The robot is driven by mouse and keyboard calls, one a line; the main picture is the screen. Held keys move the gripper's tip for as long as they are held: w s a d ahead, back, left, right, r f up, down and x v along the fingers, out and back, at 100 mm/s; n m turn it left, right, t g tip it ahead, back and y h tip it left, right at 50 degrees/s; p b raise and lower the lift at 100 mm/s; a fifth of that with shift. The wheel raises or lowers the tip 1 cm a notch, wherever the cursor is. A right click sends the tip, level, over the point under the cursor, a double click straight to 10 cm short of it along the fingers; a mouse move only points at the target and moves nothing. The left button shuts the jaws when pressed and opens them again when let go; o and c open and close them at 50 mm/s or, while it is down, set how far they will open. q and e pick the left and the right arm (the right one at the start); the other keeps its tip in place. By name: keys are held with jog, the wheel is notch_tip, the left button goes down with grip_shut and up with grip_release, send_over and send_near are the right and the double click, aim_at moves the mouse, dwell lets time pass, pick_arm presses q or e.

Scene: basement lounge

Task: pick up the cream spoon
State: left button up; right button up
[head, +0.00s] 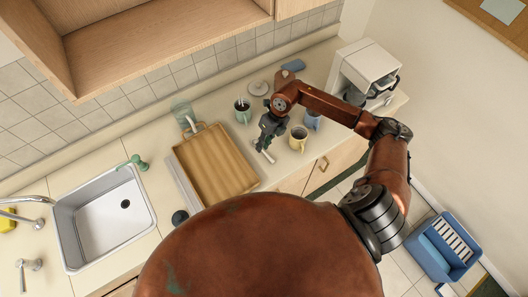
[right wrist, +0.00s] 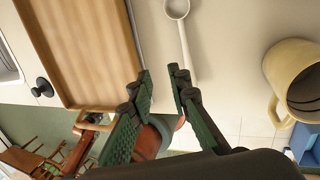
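The cream spoon (head: 264,153) lies on the counter just right of the wooden tray, partly hidden by my right gripper in the head view. In the right wrist view its round bowl (right wrist: 177,8) is at the top and its handle runs down toward my fingers. My right gripper (right wrist: 160,76) is open and empty, with a gap between its fingertips. The handle's end appears beside and behind the right-hand finger, not between the two. My right gripper (head: 263,142) is low over the counter in the head view; contact cannot be told. My left gripper is not in view.
The wooden tray (head: 214,164) is close on the left; a yellow mug (head: 298,137) is close on the right. A green mug (head: 242,108), a blue mug (head: 313,120) and a coffee machine (head: 367,72) stand behind. A sink (head: 105,215) is farther left.

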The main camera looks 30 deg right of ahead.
aim_at(267, 154)
jog(key=shift+g+h, duration=0.3)
jog(key=shift+h, duration=0.4)
jog(key=d+f, duration=0.2)
jog(key=d, duration=0.1)
jog(key=shift+s+d+f+p, duration=0.15)
jog(key=shift+f+p, duration=0.05)
jog(key=shift+p, duration=0.1)
jog(key=f+p, duration=0.1)
jog(key=f, duration=0.1)
jog(key=a+f+p, duration=0.1)
jog(key=f, duration=0.2)
jog(key=shift+a, duration=0.15)
jog(key=shift+f, duration=0.25)
jog(key=shift+c, duration=0.4)
grip_shut()
